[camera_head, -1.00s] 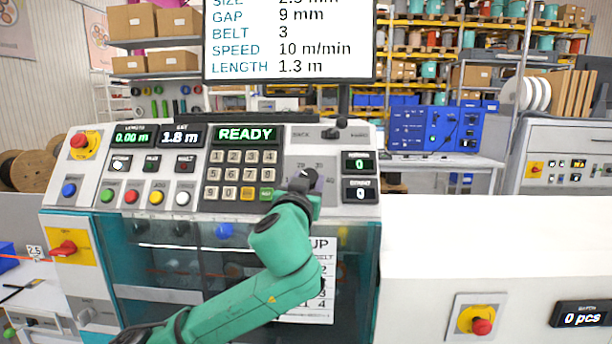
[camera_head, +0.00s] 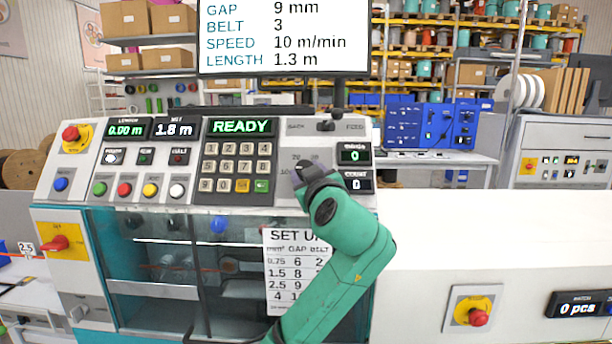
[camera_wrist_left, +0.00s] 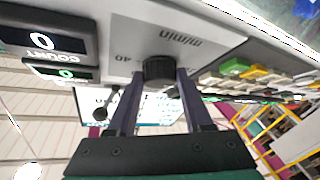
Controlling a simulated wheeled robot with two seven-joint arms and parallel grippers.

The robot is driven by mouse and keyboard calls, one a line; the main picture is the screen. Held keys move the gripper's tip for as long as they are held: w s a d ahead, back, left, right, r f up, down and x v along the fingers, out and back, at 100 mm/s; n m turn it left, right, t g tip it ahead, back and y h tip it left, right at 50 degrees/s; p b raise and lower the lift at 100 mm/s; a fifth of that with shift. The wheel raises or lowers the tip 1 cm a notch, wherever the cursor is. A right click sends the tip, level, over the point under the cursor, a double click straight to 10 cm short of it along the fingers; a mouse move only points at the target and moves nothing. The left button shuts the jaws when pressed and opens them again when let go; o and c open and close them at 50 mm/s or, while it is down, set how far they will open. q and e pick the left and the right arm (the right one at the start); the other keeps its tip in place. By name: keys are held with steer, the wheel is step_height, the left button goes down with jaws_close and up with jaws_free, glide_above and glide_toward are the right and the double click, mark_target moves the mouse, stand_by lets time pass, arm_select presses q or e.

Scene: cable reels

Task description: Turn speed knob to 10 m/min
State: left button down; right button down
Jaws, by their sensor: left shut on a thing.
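The speed knob shows in the left wrist view as a dark ribbed knob (camera_wrist_left: 158,70) on the panel's m/min dial (camera_wrist_left: 185,42). My left gripper (camera_wrist_left: 155,82) is shut on it, one finger on each side. In the head view my left gripper (camera_head: 308,172) is at the dial, right of the keypad, and hides the knob and part of the scale. Numbers near 10, 20 and 30 show faintly around it; the knob's pointer is hidden. The screen (camera_head: 285,40) reads SPEED 10 m/min. My right gripper is not in view.
The keypad (camera_head: 236,167) is left of the dial, with two small displays reading 0 to its right, the upper one (camera_head: 354,156). A BACK/FEED lever (camera_head: 326,126) is above. A SET UP chart (camera_head: 296,270) hangs below, partly behind my arm.

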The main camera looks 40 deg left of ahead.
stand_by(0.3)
arm_select(q)
steer(key=shift+c, duration=1.5)
jaws_free()
steer(key=r+b+v, duration=0.1)
steer(key=b+v, duration=0.3)
steer(key=v, duration=1)
steer(key=shift+s+d+f+b, duration=0.2)
steer(key=shift+d+f+b, duration=0.05)
steer(key=shift+f+b, duration=0.2)
